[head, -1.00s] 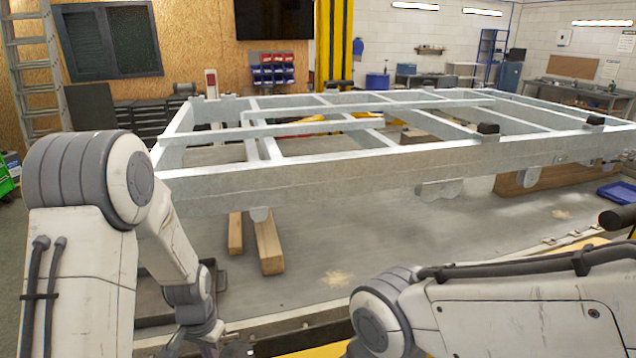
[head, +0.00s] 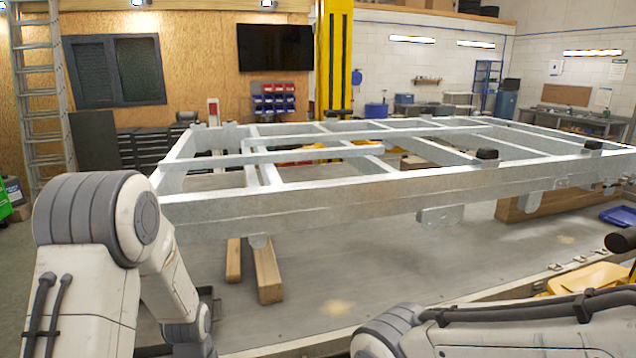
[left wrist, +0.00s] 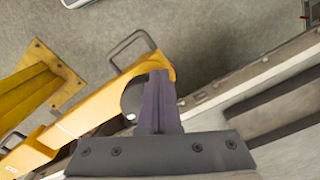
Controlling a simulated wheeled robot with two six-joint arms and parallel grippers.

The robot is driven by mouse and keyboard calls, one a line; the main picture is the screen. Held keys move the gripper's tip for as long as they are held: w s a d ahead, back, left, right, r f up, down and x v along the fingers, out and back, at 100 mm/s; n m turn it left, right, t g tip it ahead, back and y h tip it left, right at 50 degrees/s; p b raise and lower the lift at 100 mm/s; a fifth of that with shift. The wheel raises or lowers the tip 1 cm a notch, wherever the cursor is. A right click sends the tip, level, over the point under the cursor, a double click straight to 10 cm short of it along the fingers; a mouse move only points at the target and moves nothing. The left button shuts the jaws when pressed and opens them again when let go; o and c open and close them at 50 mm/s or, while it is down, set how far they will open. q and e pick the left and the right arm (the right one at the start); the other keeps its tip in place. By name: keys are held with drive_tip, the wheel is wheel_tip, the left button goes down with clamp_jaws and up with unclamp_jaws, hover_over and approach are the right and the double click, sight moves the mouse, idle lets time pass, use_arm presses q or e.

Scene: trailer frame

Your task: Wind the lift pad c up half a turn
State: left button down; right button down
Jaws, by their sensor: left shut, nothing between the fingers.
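In the left wrist view, my left gripper (left wrist: 160,78) is shut and empty, its dark fingers together. A yellow lift arm (left wrist: 85,115) runs diagonally behind the fingers. A dark round pad (left wrist: 131,100) sits by the arm's end, just left of the fingers and partly hidden by them. I cannot tell whether the fingers touch it. No letter that would mark it as pad c can be read. In the head view, both grippers are below the picture; only my arm links show.
A galvanised trailer frame (head: 330,198) spans the head view. Wooden beams (head: 266,275) lie beneath it. A yellow part (head: 590,280) and a blue tray (head: 617,216) are at right. In the left wrist view, a wire handle (left wrist: 131,42) and a yellow post base (left wrist: 38,82) stand near the arm.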

use_arm(q)
drive_tip(key=shift+w+d, duration=0.2)
drive_tip(key=shift+w, duration=0.1)
idle(0.4)
drive_tip(key=shift+s+d, duration=0.15)
drive_tip(key=shift+d, duration=0.05)
drive_tip(key=shift+s+d+p, duration=0.2)
drive_tip(key=shift+d+p, duration=0.15)
drive_tip(key=shift+d, duration=0.35)
drive_tip(key=shift+s+d+p, duration=0.2)
drive_tip(key=shift+d+p, duration=0.1)
drive_tip(key=shift+d, duration=0.4)
drive_tip(key=shift+d, duration=0.3)
drive_tip(key=shift+s, duration=0.15)
wheel_tip(320, 180, up, 6)
drive_tip(key=p, duration=0.5)
drive_tip(key=shift+s, duration=0.2)
